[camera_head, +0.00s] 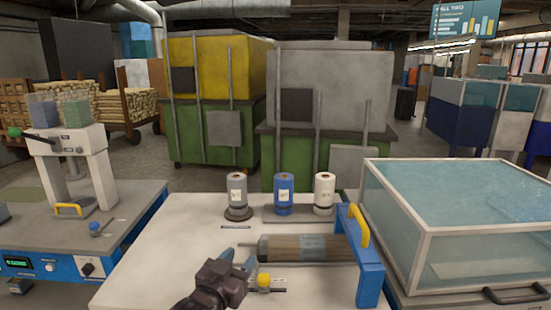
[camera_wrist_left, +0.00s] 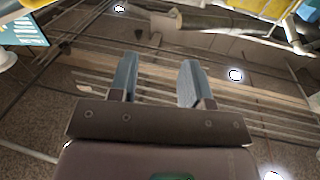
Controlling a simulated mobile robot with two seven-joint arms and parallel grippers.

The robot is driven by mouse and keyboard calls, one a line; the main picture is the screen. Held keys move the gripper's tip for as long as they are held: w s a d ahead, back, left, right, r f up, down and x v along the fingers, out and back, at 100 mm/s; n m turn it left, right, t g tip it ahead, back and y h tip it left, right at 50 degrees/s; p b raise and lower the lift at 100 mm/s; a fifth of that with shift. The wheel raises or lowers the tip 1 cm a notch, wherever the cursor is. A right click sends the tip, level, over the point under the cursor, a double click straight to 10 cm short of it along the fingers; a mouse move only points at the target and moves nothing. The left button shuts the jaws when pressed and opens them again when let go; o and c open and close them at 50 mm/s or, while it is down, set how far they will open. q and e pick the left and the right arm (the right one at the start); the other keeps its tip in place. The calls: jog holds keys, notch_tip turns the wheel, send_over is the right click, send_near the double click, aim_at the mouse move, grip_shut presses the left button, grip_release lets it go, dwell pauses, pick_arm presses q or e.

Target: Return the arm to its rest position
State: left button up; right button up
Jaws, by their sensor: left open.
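My left gripper (camera_head: 241,259) is over the front part of the white table, left of the wooden roller and in front of the rolls. Its two blue-grey fingers are apart. In the left wrist view the gripper (camera_wrist_left: 159,72) shows a clear gap with nothing held between the fingers. That view looks out at floor and overhead structure, with a sign at its upper left. My right gripper is in neither view.
The white table (camera_head: 185,255) holds a wooden roller (camera_head: 280,248), a blue stand (camera_head: 370,265), a yellow knob (camera_head: 264,281) and three rolls, including a blue one (camera_head: 284,194). A water tank (camera_head: 400,235) stands right, a press (camera_head: 75,160) left.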

pick_arm(q)
jog(key=s+a+f+n+g+y, duration=0.25)
jog(key=s+a+f+y, duration=0.25)
jog(key=s+a+f, duration=1)
jog(key=s+a+f+n+g+y, duration=0.2)
jog(key=s+a+f+g, duration=0.1)
jog(key=s+f, duration=0.8)
jog(key=s+a, duration=0.1)
jog(key=s, duration=0.3)
jog(key=shift+s+a+f, duration=0.15)
jog(key=shift+s+f, duration=0.15)
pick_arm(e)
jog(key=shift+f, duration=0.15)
